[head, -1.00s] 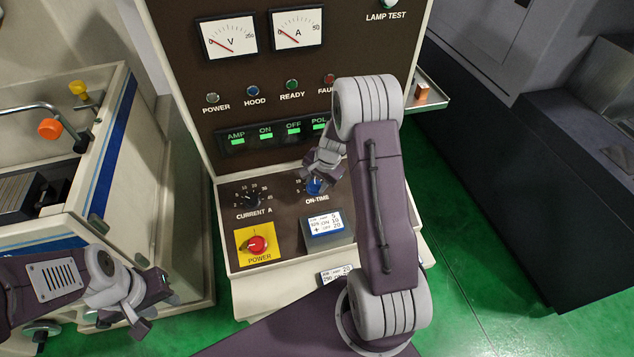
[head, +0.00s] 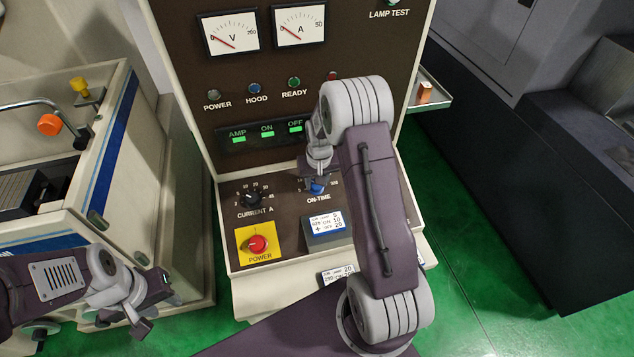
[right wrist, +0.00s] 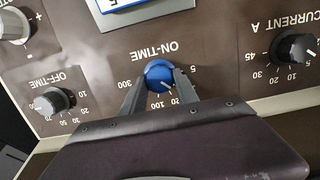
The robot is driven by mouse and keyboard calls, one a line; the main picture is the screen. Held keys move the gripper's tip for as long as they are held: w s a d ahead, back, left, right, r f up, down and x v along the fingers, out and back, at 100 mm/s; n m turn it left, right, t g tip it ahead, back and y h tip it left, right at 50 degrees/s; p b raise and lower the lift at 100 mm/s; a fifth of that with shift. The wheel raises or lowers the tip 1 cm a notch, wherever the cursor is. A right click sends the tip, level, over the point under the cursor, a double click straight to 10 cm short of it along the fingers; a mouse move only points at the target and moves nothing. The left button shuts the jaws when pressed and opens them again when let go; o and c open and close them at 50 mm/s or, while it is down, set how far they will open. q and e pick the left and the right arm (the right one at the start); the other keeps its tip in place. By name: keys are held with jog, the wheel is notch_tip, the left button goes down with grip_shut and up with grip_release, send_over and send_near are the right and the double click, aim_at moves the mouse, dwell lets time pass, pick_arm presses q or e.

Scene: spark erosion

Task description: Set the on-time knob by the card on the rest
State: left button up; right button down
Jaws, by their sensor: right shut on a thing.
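The blue on-time knob (head: 317,188) is on the sloping panel; it also shows in the right wrist view (right wrist: 158,76). My right gripper (head: 316,180) is over it, its two fingers on either side of the knob and shut on it. The knob's white mark points to the lower right in the wrist view, towards the small numbers; the exact value is unclear. A card (head: 325,222) with small printed lines lies on the grey rest (head: 328,241) below the knob. My left gripper (head: 152,308) is open and empty, low at the left, away from the panel.
The current knob (head: 250,198) is left of the on-time knob, and the red power switch (head: 257,244) is below it. The off-time knob (right wrist: 52,101) is close by in the wrist view. Another card (head: 336,275) lies lower down. A small side tray (head: 436,103) is at the right.

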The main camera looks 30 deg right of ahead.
aim_at(317, 189)
jog(key=shift+s+a+f+n, duration=0.1)
jog(key=shift+s+f+n, duration=0.2)
jog(key=shift+n, duration=0.5)
jog(key=c, duration=0.9)
grip_release()
jog(key=shift+w+r, duration=0.1)
jog(key=shift+w, duration=0.05)
jog(key=shift+w+r, duration=0.1)
jog(key=r, duration=0.2)
jog(key=s+r+b, duration=0.1)
jog(key=r, duration=0.4)
jog(key=shift+s+a+r+b, duration=0.25)
jog(key=shift+r+b, duration=0.1)
jog(key=shift+b, duration=0.05)
jog(key=shift+s+r, duration=0.1)
jog(key=shift+r, duration=0.4)
